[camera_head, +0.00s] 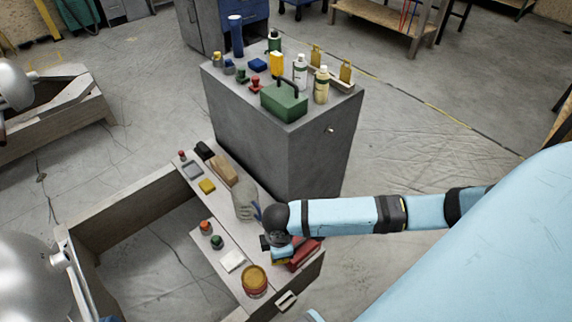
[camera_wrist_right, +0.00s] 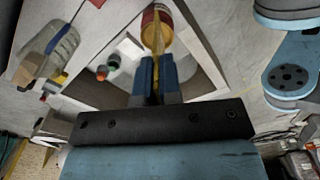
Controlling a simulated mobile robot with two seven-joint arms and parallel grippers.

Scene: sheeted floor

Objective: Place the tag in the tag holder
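One gripper (camera_head: 280,252) shows clearly in the head view, on a light blue arm that comes in from the right; it matches the right wrist view. In that wrist view my right gripper (camera_wrist_right: 157,72) has its two blue fingers closed around a narrow yellow piece (camera_wrist_right: 157,42), which looks like the tag seen edge-on. They are above the bench near the yellow can (camera_head: 254,280), also in the wrist view (camera_wrist_right: 150,22). A small pale frame (camera_head: 286,301) on the bench's front edge may be the tag holder. I cannot make out my left gripper with certainty.
A red box (camera_head: 304,255), a clear jug (camera_head: 244,202), a white pad (camera_head: 232,260) and small orange-capped (camera_head: 205,227) and green (camera_head: 217,242) items crowd the bench. A grey cabinet (camera_head: 270,150) stands behind, with bottles and a green toolbox (camera_head: 284,103) on it.

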